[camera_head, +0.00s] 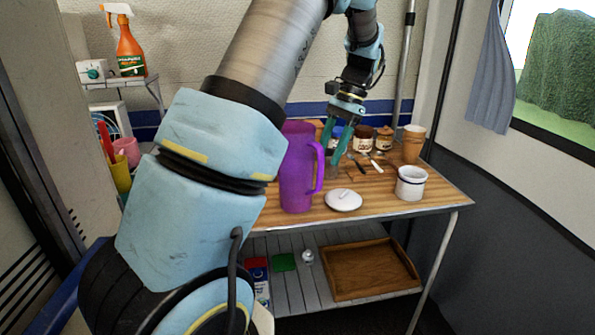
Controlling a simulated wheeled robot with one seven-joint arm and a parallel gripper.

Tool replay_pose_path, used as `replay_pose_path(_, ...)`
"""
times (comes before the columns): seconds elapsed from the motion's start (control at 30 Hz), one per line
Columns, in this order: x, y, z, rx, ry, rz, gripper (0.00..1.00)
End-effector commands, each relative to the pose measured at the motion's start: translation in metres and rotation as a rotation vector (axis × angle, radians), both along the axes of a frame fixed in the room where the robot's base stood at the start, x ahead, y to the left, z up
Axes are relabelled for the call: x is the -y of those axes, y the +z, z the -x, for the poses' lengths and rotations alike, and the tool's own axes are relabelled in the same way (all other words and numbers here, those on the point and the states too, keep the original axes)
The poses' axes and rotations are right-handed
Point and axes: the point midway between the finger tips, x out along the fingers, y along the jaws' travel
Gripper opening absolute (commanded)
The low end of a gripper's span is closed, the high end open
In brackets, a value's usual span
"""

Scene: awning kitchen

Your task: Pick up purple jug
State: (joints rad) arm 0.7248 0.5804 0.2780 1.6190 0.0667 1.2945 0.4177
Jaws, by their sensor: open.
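The purple jug (297,172) stands upright on the wooden tabletop, near its front left part. Its handle faces right. My arm covers part of its left side. My gripper (337,165) is open, with its teal fingers pointing down over the table, to the right of the jug's handle and seemingly a little behind it. Nothing shows between the fingers. I cannot tell the exact gap between the fingers and the jug.
A white pot (411,183), stacked brown cups (412,144), jars (384,138) and cutlery (374,163) stand or lie farther right and back. A wooden tray (368,270) is on the lower shelf.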

Motion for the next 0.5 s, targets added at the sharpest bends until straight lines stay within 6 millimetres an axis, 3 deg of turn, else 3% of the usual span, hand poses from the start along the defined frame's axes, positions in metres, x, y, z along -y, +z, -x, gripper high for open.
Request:
replay_pose_path(0.17, -0.005, -0.010, 0.003, -0.002, 0.000, -0.001, 0.49)
replay_pose_path(0.5, -0.024, -0.048, 0.014, -0.001, 0.000, -0.002, 0.49)
